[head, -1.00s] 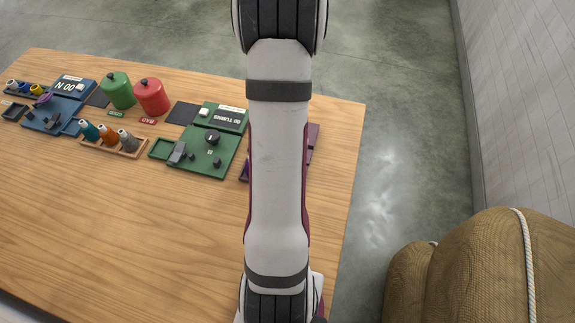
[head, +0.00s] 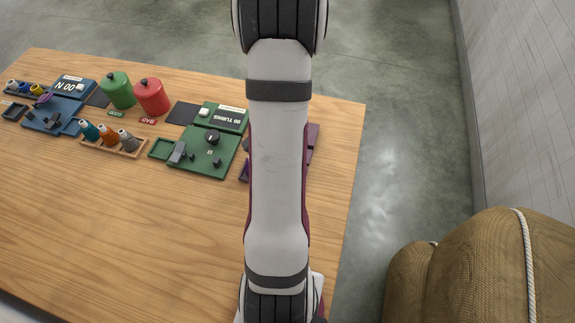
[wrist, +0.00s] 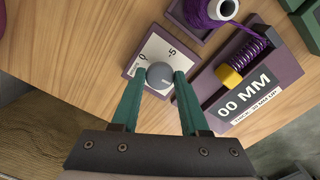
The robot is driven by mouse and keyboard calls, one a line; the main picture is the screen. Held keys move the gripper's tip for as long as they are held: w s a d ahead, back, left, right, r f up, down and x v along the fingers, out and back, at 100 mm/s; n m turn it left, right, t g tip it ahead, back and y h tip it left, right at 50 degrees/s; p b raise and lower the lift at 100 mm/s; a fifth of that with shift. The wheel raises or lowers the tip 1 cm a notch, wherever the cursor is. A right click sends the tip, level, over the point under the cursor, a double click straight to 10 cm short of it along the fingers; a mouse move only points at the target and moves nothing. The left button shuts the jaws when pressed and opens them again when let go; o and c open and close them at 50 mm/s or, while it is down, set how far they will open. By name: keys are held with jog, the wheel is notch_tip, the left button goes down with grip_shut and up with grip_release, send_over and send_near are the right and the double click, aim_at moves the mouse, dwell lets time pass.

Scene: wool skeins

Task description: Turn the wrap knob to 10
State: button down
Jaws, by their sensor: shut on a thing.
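In the wrist view, a round grey knob (wrist: 160,76) sits on a white dial plate (wrist: 152,50) with a dark purple edge. A "5" mark shows beyond the knob, and a mark ending in "0" shows near my left finger, partly covered. The knob carries a pale line, but which mark it points at is hard to tell. My gripper (wrist: 160,74) has its two green fingers on either side of the knob and is shut on it. In the head view my arm hides the knob and most of its purple station (head: 313,140).
Right of the dial, a purple unit (wrist: 270,80) carries a yellow block (wrist: 229,76), a purple coil and a "00 MM" display (wrist: 243,97). A purple yarn spool (wrist: 208,12) stands beyond. In the head view, a green station (head: 207,150) lies left of my arm.

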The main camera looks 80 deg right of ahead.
jog(key=shift+m, duration=0.6)
jog(key=shift+c, duration=2.1)
grip_release()
notch_tip(320, 180, up, 16)
